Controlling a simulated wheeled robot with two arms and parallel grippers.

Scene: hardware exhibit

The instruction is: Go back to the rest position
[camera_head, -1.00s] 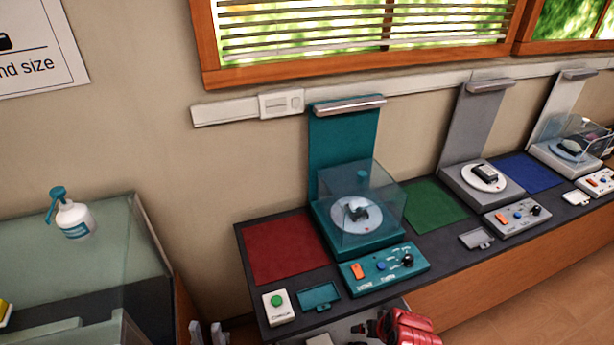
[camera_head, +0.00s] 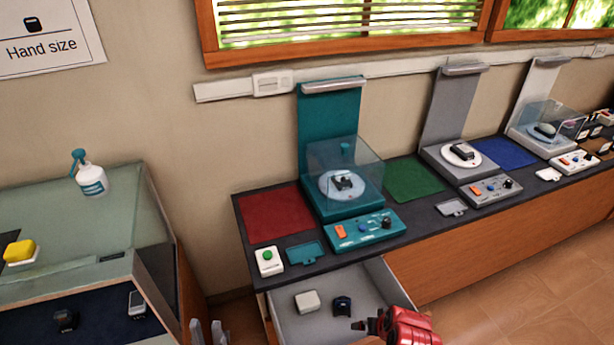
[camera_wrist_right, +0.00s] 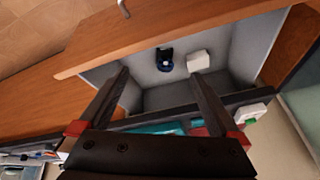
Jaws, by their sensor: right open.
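My left gripper (camera_head: 207,333) shows at the bottom edge of the head view, left of the open drawer (camera_head: 372,275). Its two pale fingertips stand apart with nothing visible between them. My right gripper (camera_head: 364,325), on a red wrist, is at the drawer's front right. In the right wrist view my right gripper (camera_wrist_right: 158,85) has its dark fingers spread wide and empty, with the drawer (camera_wrist_right: 215,85) beyond them. A white block (camera_head: 307,301) and a small dark-blue object (camera_head: 342,306) lie in the drawer. Neither is held.
The dark counter (camera_head: 290,240) carries a teal station (camera_head: 345,205) under a clear cover, a red mat (camera_head: 275,214), a green mat (camera_head: 412,180) and a green-button box (camera_head: 268,261). A glass case (camera_head: 120,225) with a pump bottle (camera_head: 91,175) stands left. Wooden floor (camera_head: 520,270) is clear at right.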

